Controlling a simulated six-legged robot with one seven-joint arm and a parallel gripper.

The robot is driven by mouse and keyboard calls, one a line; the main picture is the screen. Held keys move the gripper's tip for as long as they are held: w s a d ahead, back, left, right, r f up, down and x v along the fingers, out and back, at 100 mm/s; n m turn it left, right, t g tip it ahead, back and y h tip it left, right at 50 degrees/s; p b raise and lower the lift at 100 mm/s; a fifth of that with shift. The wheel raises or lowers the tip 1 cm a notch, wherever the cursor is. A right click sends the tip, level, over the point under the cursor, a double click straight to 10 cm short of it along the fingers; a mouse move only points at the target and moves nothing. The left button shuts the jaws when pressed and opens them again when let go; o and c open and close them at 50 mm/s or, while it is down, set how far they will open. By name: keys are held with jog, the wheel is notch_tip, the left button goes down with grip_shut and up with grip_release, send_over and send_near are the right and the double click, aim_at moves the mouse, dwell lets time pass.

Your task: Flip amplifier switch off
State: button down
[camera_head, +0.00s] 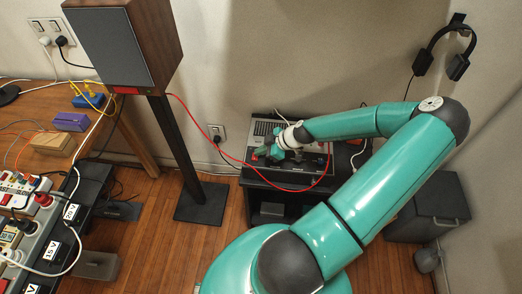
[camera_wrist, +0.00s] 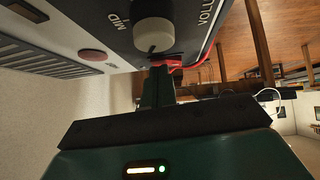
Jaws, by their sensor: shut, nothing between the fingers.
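The amplifier (camera_head: 265,129) sits on a low black stand against the back wall, with its grey vented top showing in the head view. In the wrist view its dark front panel (camera_wrist: 107,18) shows close up, turned sideways, with a pale round knob (camera_wrist: 153,34) between the labels "MID" and "VOLU...". My gripper (camera_head: 262,154) is at the amplifier's front left. In the wrist view my gripper (camera_wrist: 160,74) is shut and empty, its tips at the panel by the knob. A red part (camera_wrist: 175,64) shows right beside the tips; I cannot tell whether it is the switch or cable.
A red cable (camera_head: 228,157) runs from the speaker (camera_head: 121,45) on its stand to the amplifier. Headphones (camera_head: 446,48) hang on the right wall. A dark box (camera_head: 428,218) stands right of the amplifier's stand (camera_head: 247,199). A cluttered bench with power strips is at left.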

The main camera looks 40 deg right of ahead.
jog(key=shift+s+a, duration=0.5)
jog(key=shift+a, duration=0.15)
jog(key=shift+r, duration=0.1)
jog(key=shift+w+r, duration=0.1)
jog(key=shift+r, duration=0.05)
